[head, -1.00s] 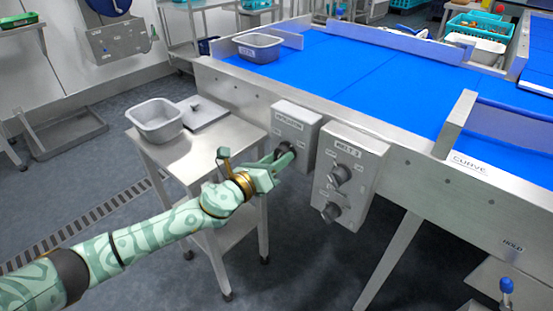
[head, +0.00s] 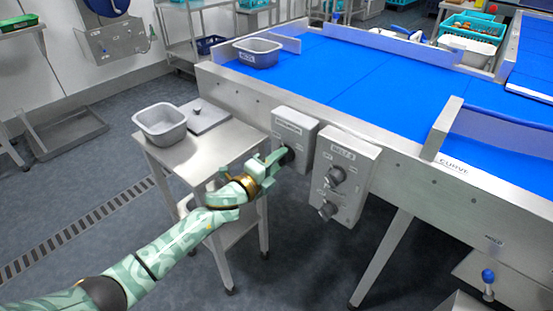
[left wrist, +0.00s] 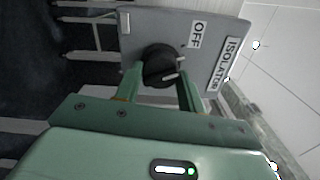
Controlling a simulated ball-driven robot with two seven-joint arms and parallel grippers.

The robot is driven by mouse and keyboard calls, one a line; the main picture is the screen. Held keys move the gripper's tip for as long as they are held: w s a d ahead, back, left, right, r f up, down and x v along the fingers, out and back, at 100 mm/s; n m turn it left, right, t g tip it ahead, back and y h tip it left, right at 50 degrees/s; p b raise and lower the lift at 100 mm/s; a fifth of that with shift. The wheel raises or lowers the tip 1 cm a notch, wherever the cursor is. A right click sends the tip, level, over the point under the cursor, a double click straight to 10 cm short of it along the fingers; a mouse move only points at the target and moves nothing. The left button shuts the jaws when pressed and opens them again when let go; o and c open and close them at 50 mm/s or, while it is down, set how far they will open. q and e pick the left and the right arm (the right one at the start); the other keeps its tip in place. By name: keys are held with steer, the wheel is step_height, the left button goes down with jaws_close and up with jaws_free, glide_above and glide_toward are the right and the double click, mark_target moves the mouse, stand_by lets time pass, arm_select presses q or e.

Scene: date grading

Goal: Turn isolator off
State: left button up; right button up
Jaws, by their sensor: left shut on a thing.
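The isolator box (head: 297,127) is a grey box on the side of the conveyor frame. Its black rotary knob (left wrist: 160,66) shows in the left wrist view, with the OFF label (left wrist: 197,35) and the ISOLATOR label (left wrist: 228,62) beside it. My left gripper (head: 284,157) is at the front of the box, shut on the knob, with one finger on each side of it in the left wrist view. A pale mark shows on the knob, but I cannot tell for sure which position it points to. My right gripper is not in view.
A second control box (head: 350,163) with two dark knobs hangs just right of the isolator. A steel side table (head: 180,158) with a grey tub (head: 160,127) and a lid (head: 205,112) stands to the left. The blue belt (head: 340,75) lies behind.

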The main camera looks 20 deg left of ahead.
arm_select(q)
steer(key=shift+a+n+p, duration=0.1)
steer(key=shift+n+p, duration=0.8)
steer(key=shift+n, duration=1.1)
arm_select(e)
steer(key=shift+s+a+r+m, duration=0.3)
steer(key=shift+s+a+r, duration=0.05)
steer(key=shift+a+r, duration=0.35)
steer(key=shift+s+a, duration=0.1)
arm_select(q)
steer(key=o, duration=1)
steer(key=p+v, duration=0.5)
steer(key=v, duration=1.1)
steer(key=shift+s, duration=0.2)
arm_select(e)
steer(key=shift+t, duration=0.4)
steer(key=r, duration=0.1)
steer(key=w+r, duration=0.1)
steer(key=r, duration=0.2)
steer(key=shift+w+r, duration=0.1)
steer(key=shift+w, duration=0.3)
